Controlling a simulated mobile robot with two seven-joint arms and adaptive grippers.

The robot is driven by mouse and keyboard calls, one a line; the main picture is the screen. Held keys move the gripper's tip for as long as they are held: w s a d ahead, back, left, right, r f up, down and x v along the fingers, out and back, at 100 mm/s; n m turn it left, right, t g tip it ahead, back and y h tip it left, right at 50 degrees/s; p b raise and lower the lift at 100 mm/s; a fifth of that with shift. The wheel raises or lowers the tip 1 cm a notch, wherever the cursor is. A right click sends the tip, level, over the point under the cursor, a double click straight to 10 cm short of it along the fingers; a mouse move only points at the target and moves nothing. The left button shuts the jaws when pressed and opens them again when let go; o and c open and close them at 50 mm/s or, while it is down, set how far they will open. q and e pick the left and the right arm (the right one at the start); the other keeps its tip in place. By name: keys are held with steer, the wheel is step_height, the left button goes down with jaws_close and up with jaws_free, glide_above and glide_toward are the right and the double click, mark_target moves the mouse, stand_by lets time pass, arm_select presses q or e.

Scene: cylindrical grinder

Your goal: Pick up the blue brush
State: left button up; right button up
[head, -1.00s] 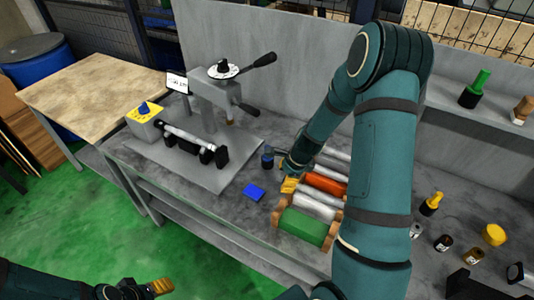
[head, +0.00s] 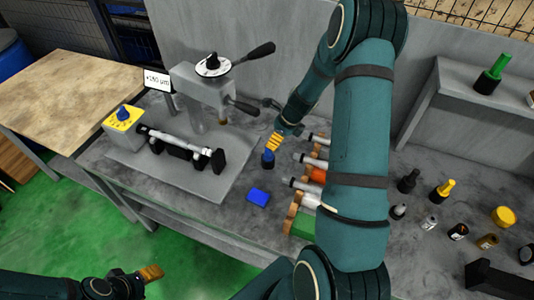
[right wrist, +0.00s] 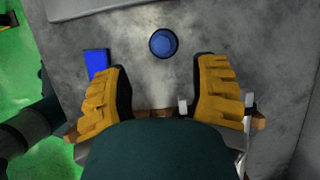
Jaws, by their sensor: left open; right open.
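The blue brush (head: 268,159) stands upright on the grey bench, just right of the grinder's base plate. In the right wrist view the brush (right wrist: 163,43) shows from above as a round blue top, beyond and between my fingertips. My right gripper (head: 276,141) is open and empty, close above and behind the brush in the head view. Its two yellow fingers (right wrist: 163,88) are spread apart and do not touch the brush. My left gripper (head: 150,272) is open and empty, low at the left over the green floor.
A flat blue block (head: 258,196) lies in front of the brush. The grinder (head: 205,95) stands to its left. Cylindrical rollers on wooden supports (head: 305,200) lie to its right, partly hidden by my right arm. Small bottles and a yellow-topped item (head: 442,190) stand further right.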

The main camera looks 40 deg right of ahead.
mark_target(266, 150)
steer(key=x, duration=0.4)
steer(key=shift+w, duration=0.15)
steer(key=x, duration=0.5)
steer(key=shift+f, duration=0.15)
jaws_close()
